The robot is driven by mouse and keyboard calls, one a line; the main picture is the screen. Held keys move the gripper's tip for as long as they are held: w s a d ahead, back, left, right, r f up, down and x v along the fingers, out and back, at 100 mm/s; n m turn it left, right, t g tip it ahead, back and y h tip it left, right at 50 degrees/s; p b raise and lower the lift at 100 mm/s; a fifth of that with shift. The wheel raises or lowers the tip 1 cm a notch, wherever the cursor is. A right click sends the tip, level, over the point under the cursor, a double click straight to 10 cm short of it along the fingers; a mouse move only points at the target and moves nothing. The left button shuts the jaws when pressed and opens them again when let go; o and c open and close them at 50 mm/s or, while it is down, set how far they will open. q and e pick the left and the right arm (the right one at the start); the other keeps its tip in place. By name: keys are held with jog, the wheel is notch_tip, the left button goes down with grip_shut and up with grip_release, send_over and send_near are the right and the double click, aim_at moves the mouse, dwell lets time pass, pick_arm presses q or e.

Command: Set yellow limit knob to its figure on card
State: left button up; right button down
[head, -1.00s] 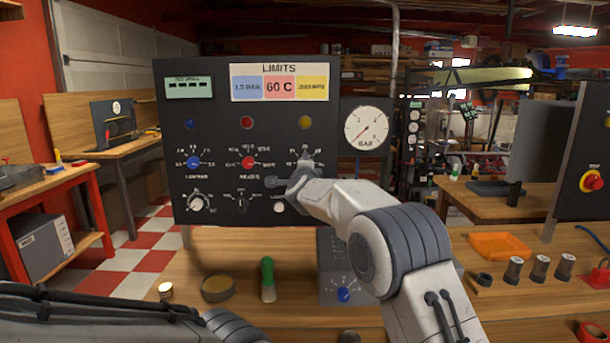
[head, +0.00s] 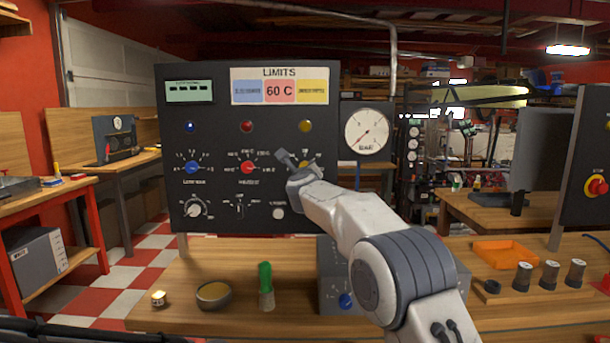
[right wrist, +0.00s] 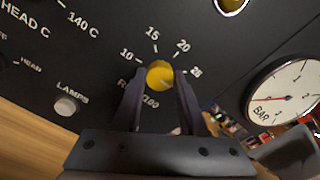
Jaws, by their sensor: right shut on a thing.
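The yellow limit knob (right wrist: 160,74) sits on the black panel, ringed by the figures 10, 15, 20 and 25; I cannot tell which its pointer faces. My right gripper (right wrist: 161,84) is shut on it, one finger on each side. In the head view my right gripper (head: 294,165) largely covers the knob (head: 305,164). The LIMITS card (head: 279,86) is at the panel's top, with blue, pink and yellow fields. The pink field reads 60 C; the yellow field's figure (head: 312,91) is too blurred to read. My left gripper is out of view.
The blue knob (head: 191,167) and red knob (head: 247,167) are to the left on the same panel. A white lamps button (right wrist: 67,105) is below left, and a bar gauge (head: 366,131) is on the right. A green-handled tool (head: 265,282) stands on the bench.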

jog(key=shift+d+f+m+b, duration=0.1)
jog(key=shift+m+b, duration=0.25)
jog(key=shift+m, duration=0.75)
jog(key=shift+c, duration=2.2)
grip_release()
jog(key=shift+s, duration=0.1)
jog(key=s+b, duration=0.5)
jog(key=s, duration=0.5)
jog(key=shift+s, duration=0.15)
